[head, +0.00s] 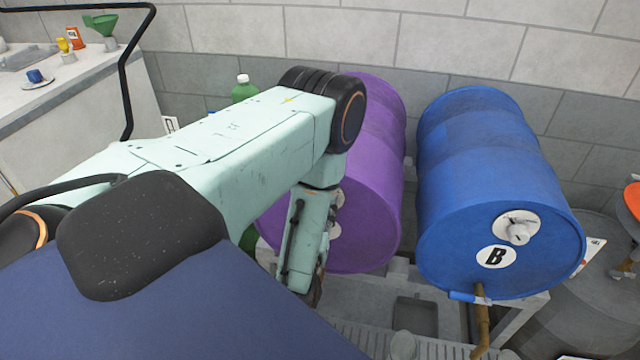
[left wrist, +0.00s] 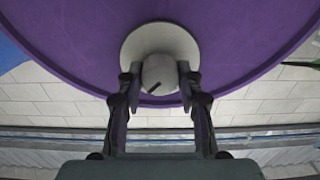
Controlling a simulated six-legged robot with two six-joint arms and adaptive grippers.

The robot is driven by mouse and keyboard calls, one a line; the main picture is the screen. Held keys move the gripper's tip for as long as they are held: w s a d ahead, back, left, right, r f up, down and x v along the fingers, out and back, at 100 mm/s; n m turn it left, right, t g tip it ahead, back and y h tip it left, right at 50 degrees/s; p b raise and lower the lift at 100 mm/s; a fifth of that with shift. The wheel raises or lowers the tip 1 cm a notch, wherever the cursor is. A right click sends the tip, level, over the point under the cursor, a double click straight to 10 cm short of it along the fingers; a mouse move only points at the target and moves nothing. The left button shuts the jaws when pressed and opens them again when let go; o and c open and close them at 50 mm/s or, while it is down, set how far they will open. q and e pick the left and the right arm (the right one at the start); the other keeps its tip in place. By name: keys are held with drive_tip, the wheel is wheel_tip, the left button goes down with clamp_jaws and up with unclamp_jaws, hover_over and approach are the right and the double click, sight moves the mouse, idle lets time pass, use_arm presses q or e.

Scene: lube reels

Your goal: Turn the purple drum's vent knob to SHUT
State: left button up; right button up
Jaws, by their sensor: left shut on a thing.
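The purple drum (head: 372,170) lies on its side on a rack, partly hidden behind my left arm in the head view. In the left wrist view the drum's purple end face (left wrist: 250,35) fills the top. A pale round plate with a grey vent knob (left wrist: 160,72) sits on it. My left gripper (left wrist: 160,80) has one finger on each side of the knob and is shut on it. A dark mark on the knob points down and left. Any OPEN or SHUT lettering is not readable. My right gripper is not in view.
A blue drum (head: 490,190) marked B, with its own knob and a tap below, lies right of the purple one. A grey drum (head: 575,290) stands at the lower right. A counter (head: 90,90) with a green funnel and small items is at the left.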

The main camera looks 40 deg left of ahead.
use_arm(q)
drive_tip(key=shift+a+r+n, duration=0.1)
drive_tip(key=shift+n, duration=0.5)
drive_tip(key=n, duration=1.2)
drive_tip(key=shift+a, duration=0.1)
drive_tip(key=shift+n, duration=2.2)
drive_tip(key=o, duration=1.2)
drive_tip(key=shift+c, duration=0.2)
drive_tip(key=shift+s, duration=0.1)
